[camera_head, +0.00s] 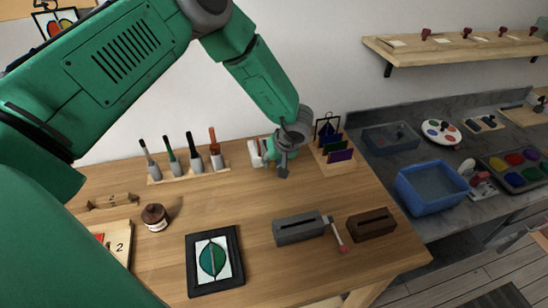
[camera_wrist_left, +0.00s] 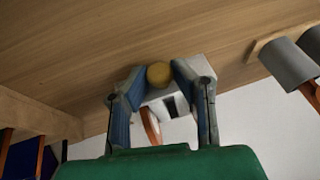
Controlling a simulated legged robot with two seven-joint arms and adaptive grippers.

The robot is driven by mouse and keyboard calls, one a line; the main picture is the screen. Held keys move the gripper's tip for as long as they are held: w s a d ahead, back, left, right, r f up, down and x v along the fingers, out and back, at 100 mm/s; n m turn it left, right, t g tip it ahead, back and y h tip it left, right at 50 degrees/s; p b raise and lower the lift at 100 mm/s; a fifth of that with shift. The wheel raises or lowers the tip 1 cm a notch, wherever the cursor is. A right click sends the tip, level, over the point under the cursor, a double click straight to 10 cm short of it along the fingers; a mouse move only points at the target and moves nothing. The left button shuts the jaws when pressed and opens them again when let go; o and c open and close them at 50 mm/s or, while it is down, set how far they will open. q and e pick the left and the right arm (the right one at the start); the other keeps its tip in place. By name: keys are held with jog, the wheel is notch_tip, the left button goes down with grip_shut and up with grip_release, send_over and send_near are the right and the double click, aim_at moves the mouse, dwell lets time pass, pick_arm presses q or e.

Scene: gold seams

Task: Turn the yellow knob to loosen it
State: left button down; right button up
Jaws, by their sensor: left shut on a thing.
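The yellow knob (camera_wrist_left: 159,74) shows in the left wrist view as a round, dull yellow end between my fingertips. It sits by a pale block-like device (camera_wrist_left: 185,84) with a dark square opening. My left gripper (camera_wrist_left: 159,76) is shut on the knob, one blue-grey finger on each side. In the head view my left gripper (camera_head: 283,172) is at the back of the wooden table, in front of the pale device (camera_head: 256,153), and hides the knob. My right gripper is in neither view.
Brushes stand in a wooden rack (camera_head: 188,174) left of the gripper. A wooden rack with coloured cards (camera_head: 338,157) stands close on its right. A grey slotted block (camera_head: 298,228), a brown slotted block (camera_head: 371,224) and a black-framed picture (camera_head: 214,262) lie nearer. The table's middle is clear.

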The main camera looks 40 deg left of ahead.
pick_arm(q)
jog(key=shift+n+t+h, duration=0.3)
jog(key=shift+t+h, duration=0.7)
jog(key=shift+t, duration=0.1)
jog(key=shift+a, duration=0.1)
jog(key=c, duration=1.6)
grip_release()
jog(key=shift+c, duration=0.2)
jog(key=v, duration=1.2)
jog(key=shift+o, duration=0.4)
jog(key=shift+f, duration=0.1)
